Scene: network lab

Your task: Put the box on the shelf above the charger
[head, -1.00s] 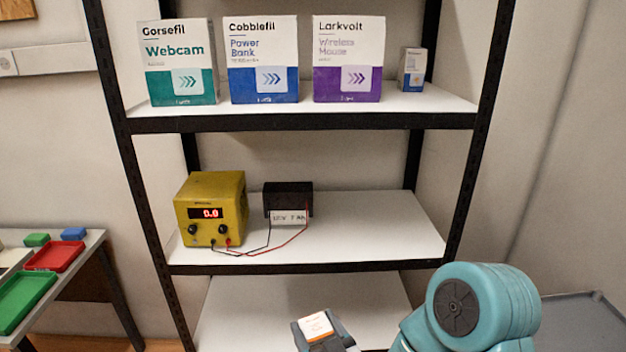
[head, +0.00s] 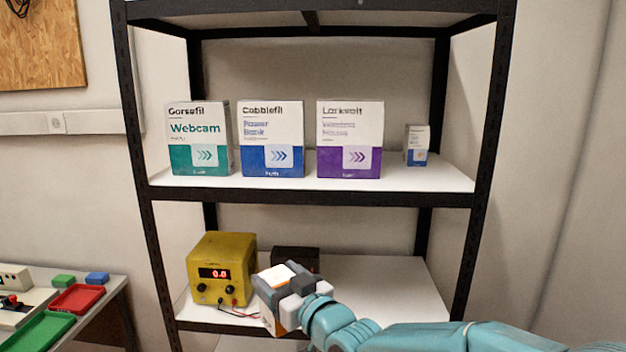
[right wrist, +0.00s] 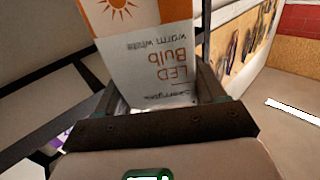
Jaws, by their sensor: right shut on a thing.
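My right gripper (head: 297,285) is shut on a white and orange box (head: 268,299), held in front of the lower shelf. In the right wrist view the box (right wrist: 150,62) reads "LED Bulb", upside down, between the fingers (right wrist: 152,95). A yellow unit with a red 0.0 display, apparently the charger (head: 221,262), stands on the lower shelf. The shelf above it (head: 447,181) carries several boxes. The held box hides part of the lower shelf and the leads. My left gripper is not in view.
On the upper shelf stand the Webcam box (head: 199,140), Power Bank box (head: 272,138), Wireless Mouse box (head: 349,140) and a small box (head: 416,145). A gap lies left of the small box. A black block (head: 296,257) sits beside the yellow unit. Dark posts (head: 484,150) frame the shelves.

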